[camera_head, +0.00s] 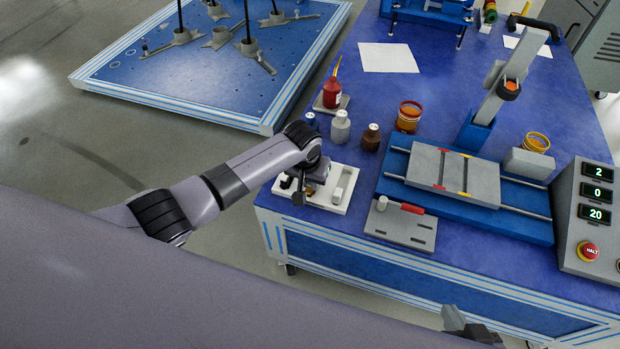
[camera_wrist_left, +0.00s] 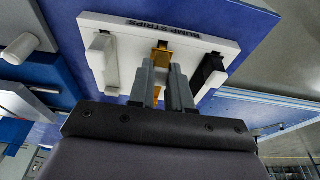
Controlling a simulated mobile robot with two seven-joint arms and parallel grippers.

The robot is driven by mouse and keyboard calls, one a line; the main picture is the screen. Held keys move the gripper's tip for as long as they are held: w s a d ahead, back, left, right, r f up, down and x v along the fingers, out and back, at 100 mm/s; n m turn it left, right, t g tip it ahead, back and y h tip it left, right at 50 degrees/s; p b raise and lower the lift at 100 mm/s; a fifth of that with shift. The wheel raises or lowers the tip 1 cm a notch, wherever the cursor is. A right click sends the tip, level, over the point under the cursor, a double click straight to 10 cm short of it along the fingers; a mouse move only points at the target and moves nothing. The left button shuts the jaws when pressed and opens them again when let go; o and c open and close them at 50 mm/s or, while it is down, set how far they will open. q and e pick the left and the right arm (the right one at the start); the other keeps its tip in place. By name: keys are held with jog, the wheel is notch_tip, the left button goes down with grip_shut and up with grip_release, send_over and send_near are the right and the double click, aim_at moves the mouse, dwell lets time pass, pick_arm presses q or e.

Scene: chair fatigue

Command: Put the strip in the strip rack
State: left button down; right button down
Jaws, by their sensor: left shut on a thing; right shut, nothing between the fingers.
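The strip rack (camera_head: 325,203) is a white tray at the table's near left corner. It fills the upper part of the left wrist view (camera_wrist_left: 222,45), with lettering that seems to read "BUMP STRIPS". My left gripper (camera_head: 305,192) is over the rack, its fingers (camera_wrist_left: 168,78) shut on an amber strip (camera_wrist_left: 160,55) in the middle position. The fingers hide much of that strip, and I cannot tell whether it is fully seated. A white strip (camera_wrist_left: 103,58) lies on one side and a black strip (camera_wrist_left: 208,72) on the other. My right gripper (camera_head: 467,325) is shut and empty at the bottom edge.
Small bottles (camera_head: 341,127) stand just behind the rack. To the right are a grey plate with a red-handled tool (camera_head: 400,222), a blue fixture with rails (camera_head: 455,180) and a control box (camera_head: 590,215). Floor lies left of the table.

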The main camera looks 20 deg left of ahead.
pick_arm(q)
jog(key=shift+f+b, duration=0.3)
jog(key=shift+f, duration=0.15)
pick_arm(e)
jog(key=shift+w+f, duration=0.15)
jog(key=shift+f, duration=0.05)
pick_arm(q)
jog(key=c, duration=1)
grip_release()
pick_arm(e)
jog(key=shift+w, duration=0.1)
pick_arm(q)
jog(key=shift+r, duration=0.2)
jog(key=p+v, duration=0.3)
jog(key=v, duration=0.3)
jog(key=shift+s+r, duration=0.15)
jog(key=shift+r, duration=0.25)
pick_arm(e)
jog(key=shift+s+d+r, duration=0.15)
jog(key=shift+s+r, duration=0.05)
jog(key=shift+r, duration=0.35)
jog(key=shift+s+d+r, duration=0.15)
jog(key=shift+s+r, duration=0.05)
jog(key=shift+r, duration=0.35)
pick_arm(q)
jog(key=shift+f, duration=0.1)
pick_arm(e)
jog(key=shift+w+r, duration=0.1)
